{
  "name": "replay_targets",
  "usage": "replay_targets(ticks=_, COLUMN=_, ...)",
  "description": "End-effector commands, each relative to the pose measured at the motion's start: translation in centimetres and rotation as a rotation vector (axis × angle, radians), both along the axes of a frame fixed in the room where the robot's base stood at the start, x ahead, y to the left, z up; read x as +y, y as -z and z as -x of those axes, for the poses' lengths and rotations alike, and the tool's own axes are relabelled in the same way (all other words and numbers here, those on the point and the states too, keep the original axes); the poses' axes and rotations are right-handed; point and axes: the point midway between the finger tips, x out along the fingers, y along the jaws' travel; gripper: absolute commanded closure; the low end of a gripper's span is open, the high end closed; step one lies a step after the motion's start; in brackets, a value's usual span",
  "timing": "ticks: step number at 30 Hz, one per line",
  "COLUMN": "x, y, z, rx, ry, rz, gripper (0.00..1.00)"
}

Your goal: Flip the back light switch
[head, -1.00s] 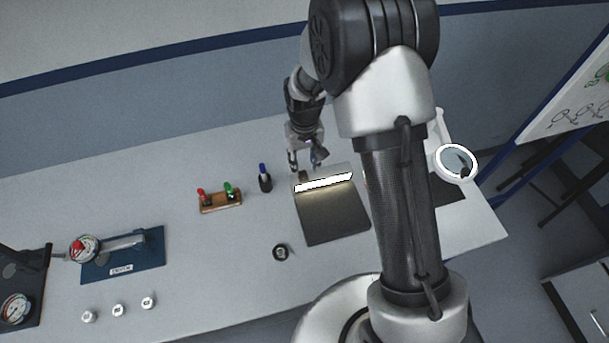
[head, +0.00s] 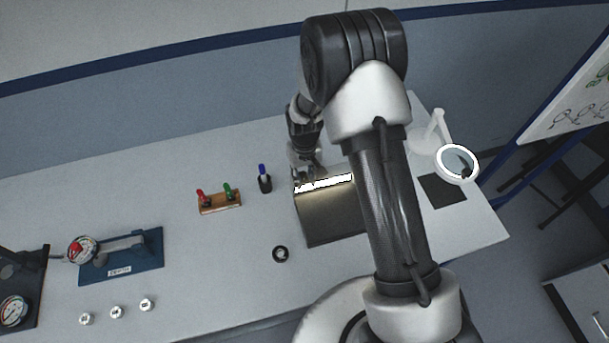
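A bright white light bar (head: 325,184) glows across the back of a dark flat plate (head: 331,217) on the table. My gripper (head: 306,176) is down at the left part of the light bar's back edge, close above or touching it. The fingers are small and partly merge with the light bar, so I cannot tell whether they are open or shut. The back light switch is not distinguishable; the gripper covers the spot behind the bar's left part.
A blue-capped bottle (head: 264,179) and a wooden block with red and green pieces (head: 219,202) stand to the left. A dark ring (head: 280,254) lies in front. A ring-lamp magnifier (head: 457,163) stands right. A blue fixture (head: 121,257) is far left.

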Motion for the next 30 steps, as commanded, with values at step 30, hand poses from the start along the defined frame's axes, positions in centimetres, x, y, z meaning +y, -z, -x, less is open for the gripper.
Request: replay_targets(ticks=30, x=0.2, y=-0.02, z=-0.97, rx=0.264, ry=0.0, rz=0.053, gripper=1.0)
